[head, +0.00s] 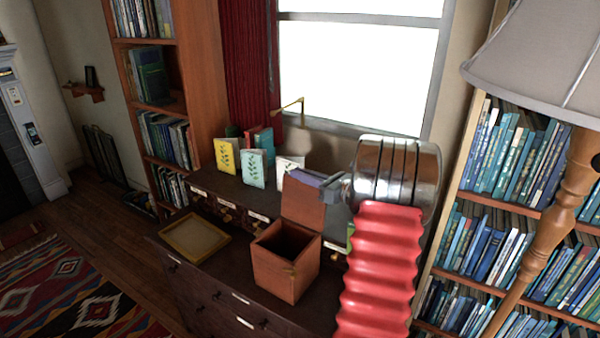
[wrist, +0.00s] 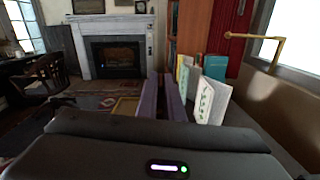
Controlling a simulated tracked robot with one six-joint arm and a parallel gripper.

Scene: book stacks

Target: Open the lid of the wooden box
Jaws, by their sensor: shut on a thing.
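The wooden box (head: 277,277) is reddish brown and stands on the dark cabinet, with its dark inside open to view. Its lid (head: 303,205) stands raised, about upright, at the box's back edge. My gripper (head: 309,178) is at the lid's top edge, shut on it, with its purple-grey fingers coming in from the right. In the wrist view my gripper's fingers (wrist: 165,98) point forward; the lid cannot be made out clearly there. A small brass-coloured catch (head: 291,270) shows on the box's front.
A shallow yellow tray (head: 194,238) lies left of the box on the cabinet top (head: 237,262). Upright cards or books (head: 254,168) stand behind. A lamp with a wooden stem (head: 560,205) and grey shade (head: 535,60) stands at the right. A brass handle-like rod (wrist: 265,45) juts near the window.

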